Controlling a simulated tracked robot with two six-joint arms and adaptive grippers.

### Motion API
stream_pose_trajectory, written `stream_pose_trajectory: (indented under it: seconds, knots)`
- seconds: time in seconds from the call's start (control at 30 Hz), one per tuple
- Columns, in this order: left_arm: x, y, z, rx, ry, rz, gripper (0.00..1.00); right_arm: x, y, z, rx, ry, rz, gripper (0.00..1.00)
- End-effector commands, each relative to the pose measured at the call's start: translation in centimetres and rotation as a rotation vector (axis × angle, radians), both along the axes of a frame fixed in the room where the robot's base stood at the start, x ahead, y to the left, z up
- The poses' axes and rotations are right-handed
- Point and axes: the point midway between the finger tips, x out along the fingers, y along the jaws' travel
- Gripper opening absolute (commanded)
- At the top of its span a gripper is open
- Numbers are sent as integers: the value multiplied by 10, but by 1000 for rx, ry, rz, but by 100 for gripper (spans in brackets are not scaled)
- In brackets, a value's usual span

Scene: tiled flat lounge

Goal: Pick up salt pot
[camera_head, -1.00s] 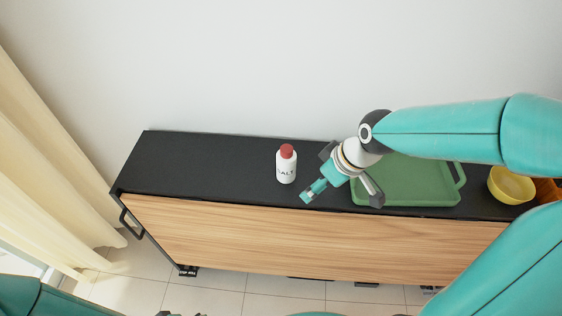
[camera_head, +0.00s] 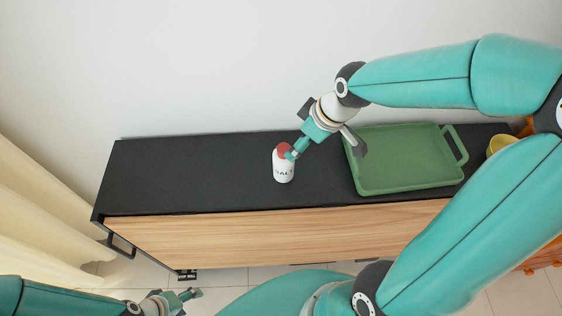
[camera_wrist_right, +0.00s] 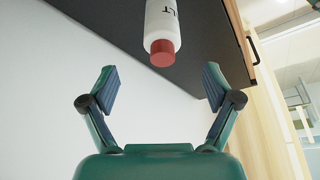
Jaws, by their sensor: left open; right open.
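The salt pot (camera_head: 284,170) is a white bottle with a red cap and dark lettering. It stands upright on the black cabinet top (camera_head: 195,175). My right gripper (camera_head: 292,155) is at the cap in the head view and partly covers it. In the right wrist view, the pot (camera_wrist_right: 160,22) lies ahead of the open, empty right gripper (camera_wrist_right: 160,84), its red cap towards the jaws and its far end cut off by the frame. My left gripper (camera_head: 180,298) is open and empty at the lower left, in front of the cabinet and away from the pot.
A green tray (camera_head: 405,185) lies on the cabinet to the right of the pot. A yellow bowl (camera_head: 499,144) is partly hidden behind my right arm. The cabinet top left of the pot is clear. A cream curtain (camera_head: 40,225) hangs at the left.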

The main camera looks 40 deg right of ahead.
Motion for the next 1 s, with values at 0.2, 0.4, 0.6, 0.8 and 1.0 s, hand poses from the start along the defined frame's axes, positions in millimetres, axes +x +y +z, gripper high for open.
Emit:
stream_pose_trajectory:
  seconds: [0.2, 0.4, 0.6, 0.8, 1.0]
  knots:
    - [0, 0, -2, 0, -1, 0, 62, 18, 10, -46, 2, 5, 10, 88]
    - [0, 0, -4, 0, -1, 0, 62, 28, 15, -67, 1, 3, 12, 88]
    - [0, 0, -4, 0, -1, 0, 62, 33, 17, -78, 1, 3, 13, 88]
    - [1, 0, -12, 0, -1, 0, 62, 43, 24, -106, 1, 3, 14, 88]
    - [0, 0, -17, 0, -1, 0, 62, 50, 25, -118, 0, -1, 12, 88]
